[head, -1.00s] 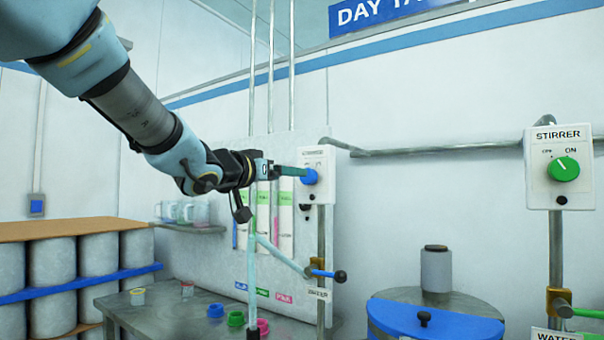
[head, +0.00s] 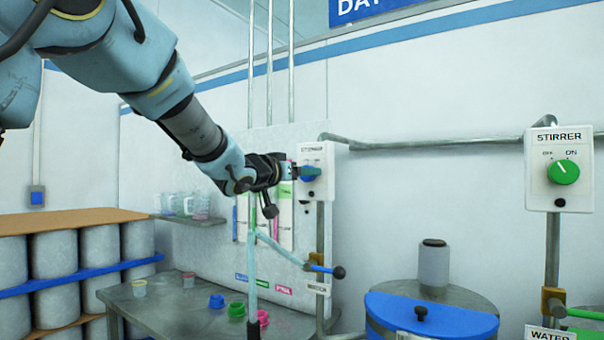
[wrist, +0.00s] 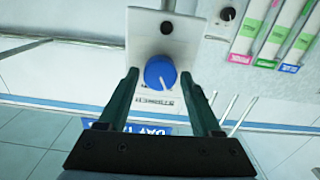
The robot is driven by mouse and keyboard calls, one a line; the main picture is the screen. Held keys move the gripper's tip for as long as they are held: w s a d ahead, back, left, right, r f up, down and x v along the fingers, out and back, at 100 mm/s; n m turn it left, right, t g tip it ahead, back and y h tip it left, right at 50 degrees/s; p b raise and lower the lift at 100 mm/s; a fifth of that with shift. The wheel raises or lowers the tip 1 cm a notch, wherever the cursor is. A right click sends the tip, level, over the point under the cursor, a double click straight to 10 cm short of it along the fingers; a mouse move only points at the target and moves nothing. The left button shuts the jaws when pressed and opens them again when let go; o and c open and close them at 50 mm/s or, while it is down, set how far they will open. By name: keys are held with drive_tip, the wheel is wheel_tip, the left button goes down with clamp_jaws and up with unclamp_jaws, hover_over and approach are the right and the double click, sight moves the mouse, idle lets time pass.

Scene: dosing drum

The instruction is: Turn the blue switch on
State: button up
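The blue switch (head: 309,174) is a round knob on a white wall box (head: 319,158), at the middle of the head view. In the wrist view the blue knob (wrist: 160,72) appears upside down, with a white pointer mark at its lower edge; its exact setting is too small to read. My gripper (wrist: 161,82) is open, with one dark green finger on each side of the knob and small gaps showing. In the head view my gripper (head: 304,172) reaches the box from the left, and a finger hides part of the knob.
A second box marked STIRRER with a green knob (head: 563,172) is at the far right. Below the blue switch a pipe carries a blue valve handle with a black ball end (head: 338,272). A blue-lidded drum (head: 425,312) and a bench with colored cups (head: 160,310) stand below.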

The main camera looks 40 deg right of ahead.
clamp_jaws()
idle(0.3)
drive_tip(key=shift+m+b, duration=0.3)
drive_tip(key=shift+s+f+m+b, duration=0.1)
drive_tip(key=shift+m+b, duration=1.75)
drive_tip(key=shift+m, duration=0.95)
drive_tip(key=shift+s+m+b, duration=0.1)
drive_tip(key=shift+m+b, duration=1.75)
drive_tip(key=shift+m, duration=0.95)
